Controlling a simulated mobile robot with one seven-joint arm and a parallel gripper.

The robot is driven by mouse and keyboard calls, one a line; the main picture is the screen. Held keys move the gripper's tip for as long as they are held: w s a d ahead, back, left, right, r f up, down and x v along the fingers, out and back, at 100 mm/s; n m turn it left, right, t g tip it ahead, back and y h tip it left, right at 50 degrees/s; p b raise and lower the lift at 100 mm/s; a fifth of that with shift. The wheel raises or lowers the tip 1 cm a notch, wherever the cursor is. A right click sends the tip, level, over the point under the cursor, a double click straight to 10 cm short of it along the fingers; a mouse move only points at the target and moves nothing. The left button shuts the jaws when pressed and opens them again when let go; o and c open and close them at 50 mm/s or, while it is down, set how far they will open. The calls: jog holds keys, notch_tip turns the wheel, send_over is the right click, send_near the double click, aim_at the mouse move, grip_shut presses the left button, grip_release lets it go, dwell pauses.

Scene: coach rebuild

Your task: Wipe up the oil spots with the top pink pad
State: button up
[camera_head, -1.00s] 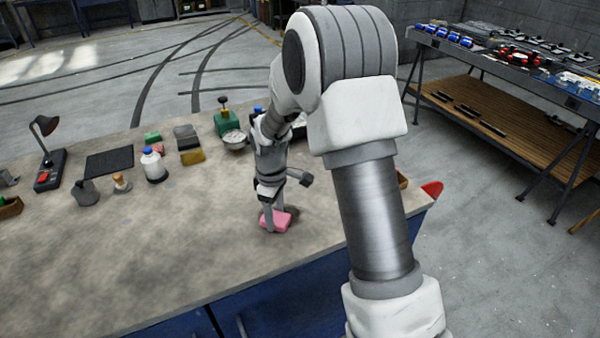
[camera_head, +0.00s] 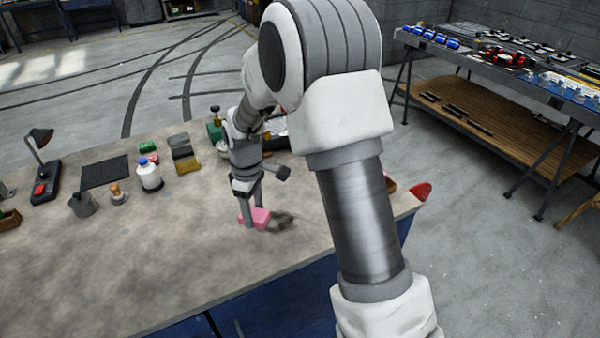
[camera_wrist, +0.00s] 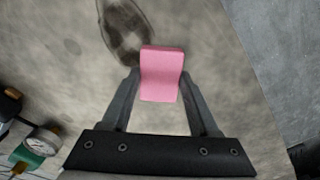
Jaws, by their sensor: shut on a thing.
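The pink pad (camera_head: 259,217) is between the fingers of my gripper (camera_head: 252,215), low at the worktop (camera_head: 150,240). In the wrist view my gripper (camera_wrist: 160,90) is shut on the pink pad (camera_wrist: 161,75), one finger at each side. A dark oil spot (camera_head: 283,221) lies on the worktop just right of the pad. In the wrist view the oil spot (camera_wrist: 124,28) has a dark rim and lies just beyond the pad's upper left. I cannot tell whether the pad touches the worktop.
A gauge on a green base (camera_wrist: 40,143) shows at the wrist view's lower left. The front worktop is clear.

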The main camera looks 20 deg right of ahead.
jog(key=shift+r+p, duration=0.5)
jog(key=shift+r, duration=0.6)
